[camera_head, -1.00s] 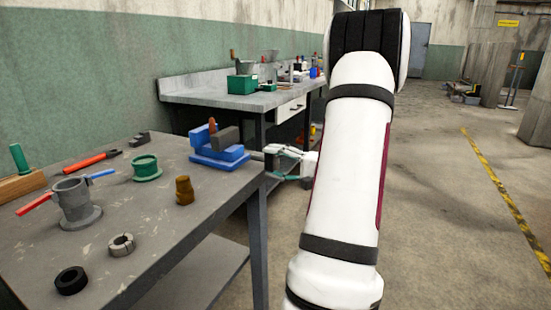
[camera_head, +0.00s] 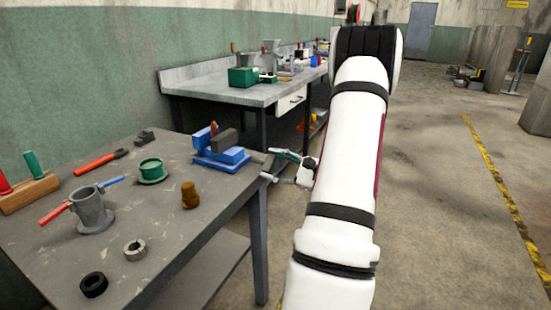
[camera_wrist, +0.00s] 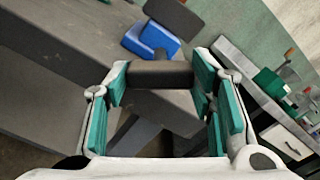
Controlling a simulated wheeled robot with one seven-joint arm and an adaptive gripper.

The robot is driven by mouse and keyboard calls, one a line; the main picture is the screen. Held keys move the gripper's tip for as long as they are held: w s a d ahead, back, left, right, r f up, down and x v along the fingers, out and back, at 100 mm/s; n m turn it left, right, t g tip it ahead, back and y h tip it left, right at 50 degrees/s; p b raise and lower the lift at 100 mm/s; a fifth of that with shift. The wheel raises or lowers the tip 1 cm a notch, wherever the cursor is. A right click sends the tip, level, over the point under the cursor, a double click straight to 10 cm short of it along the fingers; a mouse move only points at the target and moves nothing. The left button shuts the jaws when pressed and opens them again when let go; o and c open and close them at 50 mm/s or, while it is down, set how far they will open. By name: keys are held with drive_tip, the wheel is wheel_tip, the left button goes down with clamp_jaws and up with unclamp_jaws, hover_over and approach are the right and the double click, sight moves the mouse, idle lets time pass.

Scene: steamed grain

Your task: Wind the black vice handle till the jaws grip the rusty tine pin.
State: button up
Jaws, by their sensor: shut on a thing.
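The blue vice (camera_head: 213,163) sits at the right edge of the near workbench, with a dark grey jaw block (camera_head: 224,141) on top. A rusty orange-brown upright piece (camera_head: 213,128), likely the tine pin, stands beside that block; whether the jaws touch it I cannot tell. My gripper (camera_head: 268,167) is beside the bench edge, right of the vice, one finger above the other. In the wrist view the black handle (camera_wrist: 160,73) lies crosswise between the teal fingertips, which are shut on its ends. The blue vice also shows beyond it (camera_wrist: 160,40); the pin is not clear there.
The near bench (camera_head: 150,215) holds a green flanged ring (camera_head: 151,172), a brown fitting (camera_head: 189,195), a grey cup (camera_head: 92,210) and loose rings. A second bench (camera_head: 225,92) stands behind. Open floor (camera_head: 430,200) lies to the right.

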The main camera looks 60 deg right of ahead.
drive_tip(key=m+p, duration=0.5)
drive_tip(key=m, duration=0.1)
drive_tip(key=shift+s+r, duration=0.1)
drive_tip(key=m+p, duration=0.3)
drive_tip(key=m, duration=0.1)
drive_tip(key=m+p, duration=0.3)
drive_tip(key=shift+m, duration=0.4)
drive_tip(key=m+p, duration=0.2)
drive_tip(key=m, duration=0.1)
drive_tip(key=shift+m, duration=0.3)
drive_tip(key=m+p, duration=0.2)
drive_tip(key=m, duration=0.1)
drive_tip(key=shift+m, duration=0.3)
drive_tip(key=m+p, duration=0.2)
drive_tip(key=m, duration=0.2)
drive_tip(key=shift+f+m+p, duration=0.2)
drive_tip(key=shift+m+p, duration=0.35)
drive_tip(key=shift+m, duration=0.85)
